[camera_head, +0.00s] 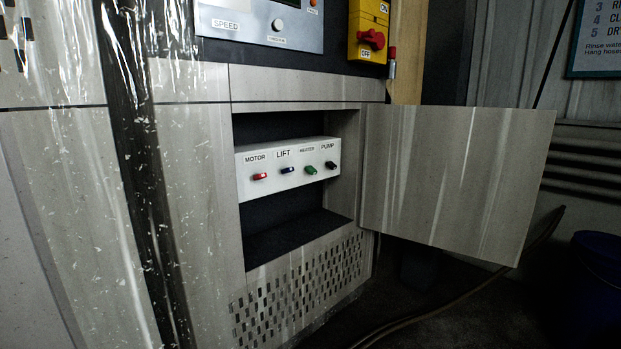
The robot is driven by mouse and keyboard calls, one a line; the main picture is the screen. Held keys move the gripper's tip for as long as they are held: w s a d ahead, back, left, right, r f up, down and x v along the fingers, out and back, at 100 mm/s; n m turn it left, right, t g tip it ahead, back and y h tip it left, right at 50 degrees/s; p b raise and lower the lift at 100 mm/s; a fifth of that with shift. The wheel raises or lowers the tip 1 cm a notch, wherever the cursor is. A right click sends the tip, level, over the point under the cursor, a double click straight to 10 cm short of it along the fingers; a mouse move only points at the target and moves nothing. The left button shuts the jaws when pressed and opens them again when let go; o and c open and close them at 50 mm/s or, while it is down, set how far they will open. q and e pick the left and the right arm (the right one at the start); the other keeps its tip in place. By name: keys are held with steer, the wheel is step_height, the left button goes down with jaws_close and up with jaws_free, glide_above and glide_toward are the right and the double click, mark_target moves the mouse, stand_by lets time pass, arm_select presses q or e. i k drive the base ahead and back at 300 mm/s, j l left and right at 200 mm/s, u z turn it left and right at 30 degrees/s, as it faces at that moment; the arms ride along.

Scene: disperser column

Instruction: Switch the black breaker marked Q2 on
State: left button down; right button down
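A white panel (270,190) with a row of small coloured switches sits inside an open recess in the grey cabinet. The black switch (331,165) is at the right end, under the label PUMP. To its left are a green switch (311,170), a dark blue switch (288,170) under LIFT and a red switch (260,176) under MOTOR. The small label above the green one is hard to read. I see no Q2 marking. The switches are too small to tell on from off. Neither of my grippers is in view.
The recess door (455,180) stands open to the right. Above are a control panel (290,32) and a yellow box with a red knob (371,40). A hose (465,297) lies on the floor near a blue bucket (600,270). The space before the recess looks clear.

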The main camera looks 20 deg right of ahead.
mark_target(331, 166)
steer(key=i+l+u, duration=0.15)
steer(key=l+u, duration=0.25)
steer(key=i+l+u, duration=0.1)
steer(key=l+u, duration=0.2)
steer(key=u, duration=0.15)
steer(key=l+u, duration=0.5)
steer(key=l, duration=0.9)
steer(key=k+l+u, duration=0.1)
steer(key=l, duration=0.9)
